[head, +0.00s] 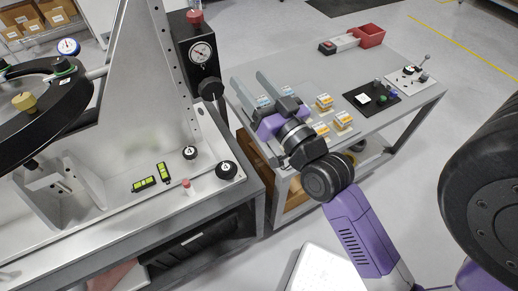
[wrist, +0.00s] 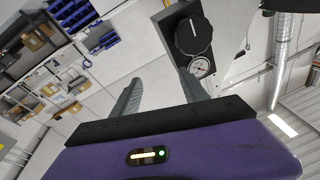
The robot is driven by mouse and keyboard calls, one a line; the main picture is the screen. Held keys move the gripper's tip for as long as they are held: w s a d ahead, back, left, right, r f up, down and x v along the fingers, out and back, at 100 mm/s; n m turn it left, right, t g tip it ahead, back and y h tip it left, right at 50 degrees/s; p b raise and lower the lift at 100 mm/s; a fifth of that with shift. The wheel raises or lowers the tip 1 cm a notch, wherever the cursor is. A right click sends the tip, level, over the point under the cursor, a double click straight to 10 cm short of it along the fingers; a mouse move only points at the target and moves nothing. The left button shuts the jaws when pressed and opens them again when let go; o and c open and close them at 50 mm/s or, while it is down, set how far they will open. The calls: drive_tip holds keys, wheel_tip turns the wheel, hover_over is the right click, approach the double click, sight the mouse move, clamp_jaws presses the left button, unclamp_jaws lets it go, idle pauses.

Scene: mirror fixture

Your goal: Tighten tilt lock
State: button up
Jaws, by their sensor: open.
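No label names the tilt lock, so I cannot tell which control it is. A black box (head: 186,31) with a round gauge (head: 201,52) and a black side knob (head: 211,89) stands on the fixture's right edge. The wrist view shows a black knob (wrist: 193,36) with a white line, beside a gauge (wrist: 201,67). My gripper (head: 248,79) is open and empty, just right of the side knob. Its fingers also show in the wrist view (wrist: 158,74), apart from the knob there.
Two black knobs (head: 190,153) (head: 226,170) and two green-lit levels (head: 154,178) sit on the fixture base. The upright panel (head: 146,60) stands left.

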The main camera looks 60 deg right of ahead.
drive_tip(key=s+a+f+n+y+p, duration=0.1)
drive_tip(key=s+a+f+n+y, duration=0.1)
drive_tip(key=s+a, duration=0.2)
drive_tip(key=s+a+f+n+y+p, duration=0.1)
drive_tip(key=s+a, duration=0.3)
drive_tip(key=a, duration=0.5)
drive_tip(key=shift+a+f+n+y, duration=0.15)
drive_tip(key=shift+f+n+y, duration=0.2)
drive_tip(key=shift+n+y, duration=0.45)
drive_tip(key=shift+s, duration=0.15)
drive_tip(key=s+a+f+n+g+y+b, duration=0.2)
drive_tip(key=s+a+f+y, duration=0.3)
drive_tip(key=s+a+f, duration=0.3)
drive_tip(key=shift+s+f+n+g, duration=0.2)
drive_tip(key=shift+s+n+g, duration=0.1)
drive_tip(key=shift+s+n, duration=0.65)
